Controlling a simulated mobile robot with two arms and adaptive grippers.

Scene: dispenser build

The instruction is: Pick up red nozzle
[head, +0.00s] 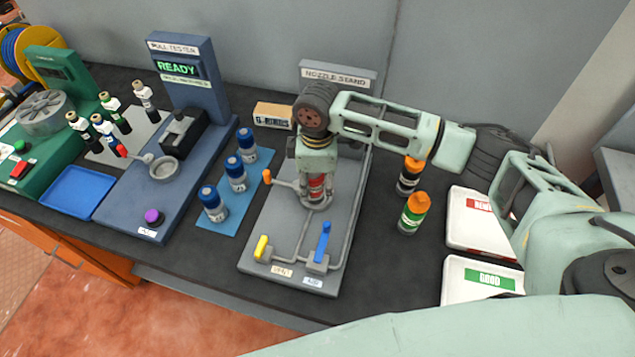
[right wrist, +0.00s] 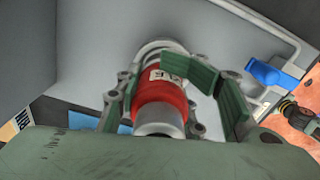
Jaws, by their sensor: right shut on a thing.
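The red nozzle (head: 317,184) stands at the centre of the grey nozzle stand (head: 259,223), partly hidden by my right gripper (head: 317,196). My right gripper points down over it, its fingers around the red body. In the right wrist view the nozzle (right wrist: 162,98) has a red collar with a small label and a grey metal end. Green finger pads of my right gripper (right wrist: 172,98) show on both sides of it. Whether the nozzle is clear of the stand cannot be told. My left gripper is not in view.
Several blue-capped bottles (head: 236,175) stand left. Orange-capped bottles (head: 414,212) and white trays (head: 452,290) stand right. The pull tester (head: 190,80) is behind left.

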